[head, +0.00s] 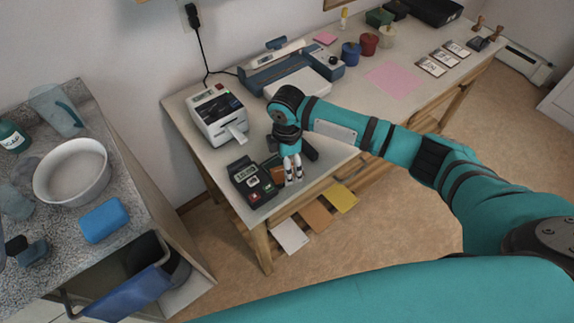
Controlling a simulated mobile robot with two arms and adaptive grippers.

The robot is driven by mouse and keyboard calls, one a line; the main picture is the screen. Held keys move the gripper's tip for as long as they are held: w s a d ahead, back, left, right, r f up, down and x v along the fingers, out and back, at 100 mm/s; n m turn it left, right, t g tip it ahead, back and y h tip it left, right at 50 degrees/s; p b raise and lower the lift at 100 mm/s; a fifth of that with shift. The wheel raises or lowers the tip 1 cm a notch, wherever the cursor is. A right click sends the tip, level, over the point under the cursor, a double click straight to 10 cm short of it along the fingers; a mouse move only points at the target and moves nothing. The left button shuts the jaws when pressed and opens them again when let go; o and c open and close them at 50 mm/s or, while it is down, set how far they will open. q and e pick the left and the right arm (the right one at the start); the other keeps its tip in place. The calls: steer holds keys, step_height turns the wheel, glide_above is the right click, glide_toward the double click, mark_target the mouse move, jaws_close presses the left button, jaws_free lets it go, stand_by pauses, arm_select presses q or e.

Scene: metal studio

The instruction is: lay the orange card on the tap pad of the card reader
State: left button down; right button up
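The dark card reader (248,176) stands near the front left corner of the long table, with a lit display and red and green keys. A small orange-brown piece, seemingly the orange card (278,174), shows just right of the reader, partly hidden by my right gripper. I cannot tell whether it lies on the table or is raised. My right gripper (294,181) points down right beside the card and reader, its two light fingers close together. Whether they hold anything is too small to tell. My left gripper is out of view.
A white receipt printer (218,114) stands behind the reader. A blue-grey machine (290,74) and a pink sheet (394,79) are further along the table (345,105). White, orange and yellow sheets (342,197) lie below the front edge. A counter with a bowl (72,182) is left.

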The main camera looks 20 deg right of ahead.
steer(key=shift+f, duration=1)
jaws_close()
